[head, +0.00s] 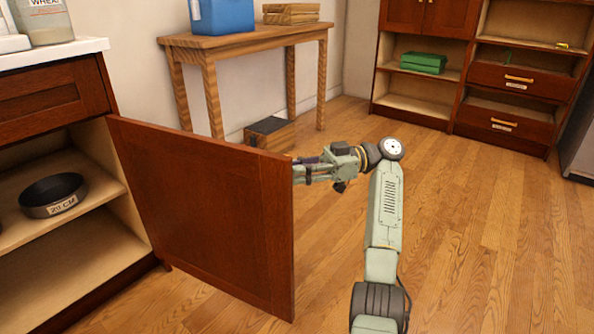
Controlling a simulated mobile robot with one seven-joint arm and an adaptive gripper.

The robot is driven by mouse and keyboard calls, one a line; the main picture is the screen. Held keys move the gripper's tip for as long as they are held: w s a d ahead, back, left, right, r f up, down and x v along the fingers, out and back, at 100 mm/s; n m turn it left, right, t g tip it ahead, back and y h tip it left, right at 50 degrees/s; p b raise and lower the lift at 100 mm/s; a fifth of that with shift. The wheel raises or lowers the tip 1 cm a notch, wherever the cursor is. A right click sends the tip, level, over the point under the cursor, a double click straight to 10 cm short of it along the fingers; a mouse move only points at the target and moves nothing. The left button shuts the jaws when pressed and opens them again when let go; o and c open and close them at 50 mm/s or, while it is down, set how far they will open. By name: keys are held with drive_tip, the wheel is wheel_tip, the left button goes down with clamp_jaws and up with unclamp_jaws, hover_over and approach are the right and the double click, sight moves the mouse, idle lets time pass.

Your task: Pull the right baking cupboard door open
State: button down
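The cupboard door (205,215) is a reddish-brown wooden panel. It is swung well out from the cupboard (75,250) at the left, and the shelves inside show. My gripper (302,170) is at the upper part of the door's free edge, pointing left. Its fingertips are partly hidden behind the door, so I cannot tell whether they touch it or whether they are open or shut. No handle shows on the side of the door facing me.
A dark pan (52,194) marked 20 CM sits on the cupboard shelf. A wooden table (240,38) with a blue box (222,15) stands behind the door. A box (270,132) lies on the floor beneath it. The floor at the right is clear.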

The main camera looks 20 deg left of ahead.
drive_tip(key=shift+s+a, duration=0.15)
drive_tip(key=shift+a, duration=0.7)
drive_tip(key=c, duration=1.7)
unclamp_jaws()
drive_tip(key=shift+o, duration=0.7)
drive_tip(key=shift+s+a, duration=0.1)
drive_tip(key=shift+a, duration=0.15)
wheel_tip(320, 180, up, 9)
drive_tip(key=shift+s+r, duration=0.15)
drive_tip(key=shift+c, duration=0.2)
drive_tip(key=shift+d+r, duration=0.2)
drive_tip(key=shift+r, duration=0.25)
drive_tip(key=shift+w+d, duration=0.15)
drive_tip(key=shift+w, duration=0.05)
